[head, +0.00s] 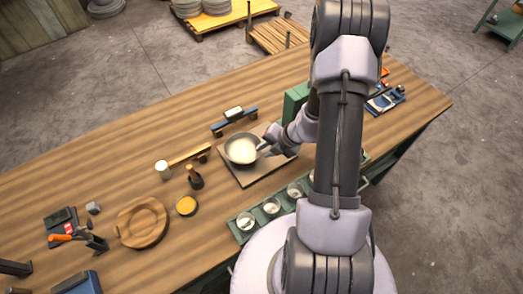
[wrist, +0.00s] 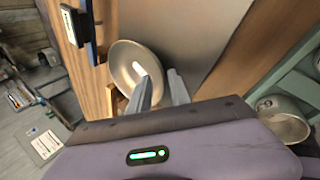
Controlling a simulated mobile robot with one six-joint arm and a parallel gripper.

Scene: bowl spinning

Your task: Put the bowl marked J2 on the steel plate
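A round metal bowl (head: 242,149) with a pale inside is at the upper left of the flat plate (head: 243,178) in the head view. It also shows in the wrist view (wrist: 127,62), overlapping the left edge of the grey plate (wrist: 185,35). I cannot read a J2 mark on it. My gripper (head: 264,147) is at the bowl's right rim. In the wrist view my gripper's two fingers (wrist: 160,78) stand apart, the left one over the bowl and the right one outside the rim. I cannot tell whether the fingers touch it or whether it rests fully on the plate.
A green rack (head: 236,229) with small metal bowls (head: 271,207) runs along the near edge; my arm hides part of it. A wooden round dish (head: 142,221), a dark bottle (head: 195,178), an amber-filled dish (head: 186,205) and a white cup (head: 162,169) stand left.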

